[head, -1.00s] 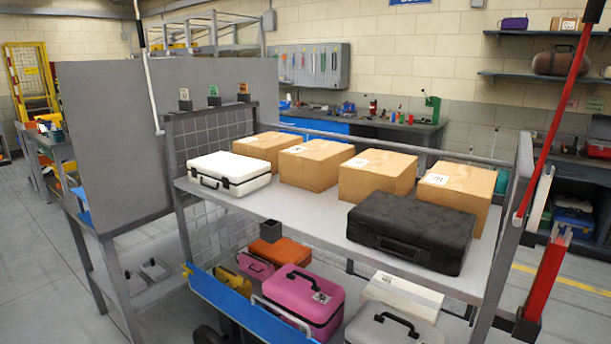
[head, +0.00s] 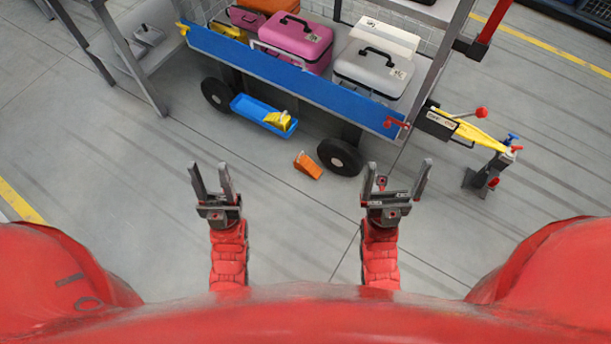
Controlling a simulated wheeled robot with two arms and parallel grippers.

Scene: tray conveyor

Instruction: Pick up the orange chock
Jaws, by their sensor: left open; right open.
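The orange chock (head: 308,165) is a small wedge lying on the grey floor in the head view, just left of the cart's black wheel (head: 341,157). I cannot tell whether it touches the wheel. My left gripper (head: 211,181) is open and empty, to the left of the chock and nearer to me. My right gripper (head: 397,179) is open and empty, to the right of the chock and nearer to me. Neither gripper touches the chock.
A cart with a blue side rail (head: 280,75) carries several cases above the chock. A blue tray (head: 262,115) with a yellow chock (head: 280,120) hangs or sits under it. A yellow tow bar (head: 480,133) reaches right to a stand. The floor in front is clear.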

